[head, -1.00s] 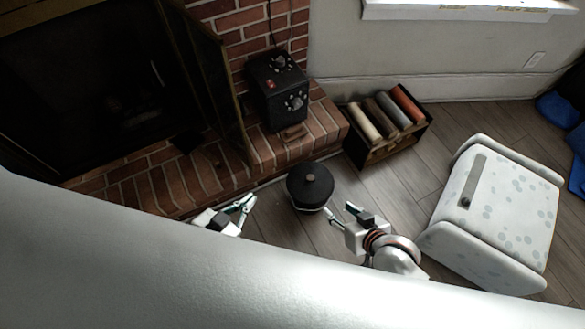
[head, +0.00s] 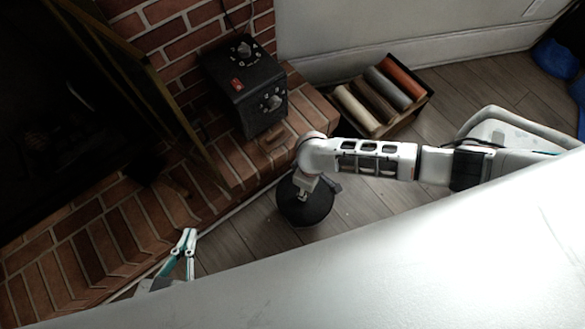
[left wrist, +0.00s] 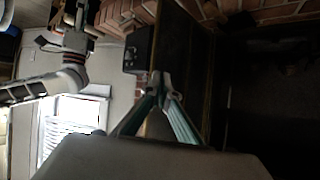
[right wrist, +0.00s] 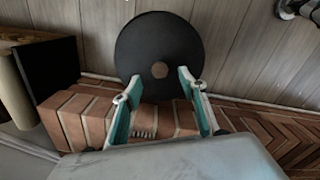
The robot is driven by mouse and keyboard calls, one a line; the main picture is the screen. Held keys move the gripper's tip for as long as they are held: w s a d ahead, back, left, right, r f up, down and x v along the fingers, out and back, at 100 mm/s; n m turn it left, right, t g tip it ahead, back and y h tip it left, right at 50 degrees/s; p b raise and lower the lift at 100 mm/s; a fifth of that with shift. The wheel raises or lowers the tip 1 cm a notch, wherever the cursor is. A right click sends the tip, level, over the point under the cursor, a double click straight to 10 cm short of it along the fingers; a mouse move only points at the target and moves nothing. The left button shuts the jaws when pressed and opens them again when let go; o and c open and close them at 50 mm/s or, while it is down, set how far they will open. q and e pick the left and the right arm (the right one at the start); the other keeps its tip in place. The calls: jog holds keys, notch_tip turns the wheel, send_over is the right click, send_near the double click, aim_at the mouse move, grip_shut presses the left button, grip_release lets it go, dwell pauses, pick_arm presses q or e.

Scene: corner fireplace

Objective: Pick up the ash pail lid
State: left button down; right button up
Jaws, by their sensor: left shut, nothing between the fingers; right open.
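The ash pail lid (head: 290,208) is a round black disc on the floor in front of the brick hearth, partly covered by my right arm in the head view. In the right wrist view the lid (right wrist: 135,45) shows from above with its round brown knob (right wrist: 160,70). My right gripper (right wrist: 160,82) is open, its fingertips on either side of the knob in that view; whether they touch it I cannot tell. The pail under the lid is hidden. My left gripper (head: 187,236) is shut and empty, left of the pail near the hearth edge; its fingertips meet in the left wrist view (left wrist: 157,80).
A black control box (head: 247,90) stands on the brick hearth (head: 222,155). A dark crate (head: 425,106) with several coloured rolls stands right of the pail. Wood floor is clear between.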

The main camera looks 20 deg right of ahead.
aim_at(318, 204)
notch_tip(318, 204, down, 3)
jog(key=shift+s+f+b, duration=0.15)
jog(key=shift+f+b, duration=0.05)
jog(key=shift+b, duration=0.65)
notch_tip(318, 204, down, 4)
jog(key=b, duration=0.2)
jog(key=shift+a+f+b, duration=0.1)
jog(key=shift+a+b, duration=0.05)
jog(key=shift+b, duration=0.25)
jog(key=shift+w+f, duration=0.15)
jog(key=shift+w, duration=0.35)
pick_arm(q)
jog(key=shift+n+t+h, duration=0.6)
jog(key=shift+n, duration=0.2)
jog(key=d+r, duration=0.1)
jog(key=w+d, duration=0.1)
jog(key=d+r, duration=0.1)
jog(key=shift+w+d+r, duration=0.3)
jog(key=shift+d, duration=0.05)
pick_arm(e)
grip_shut()
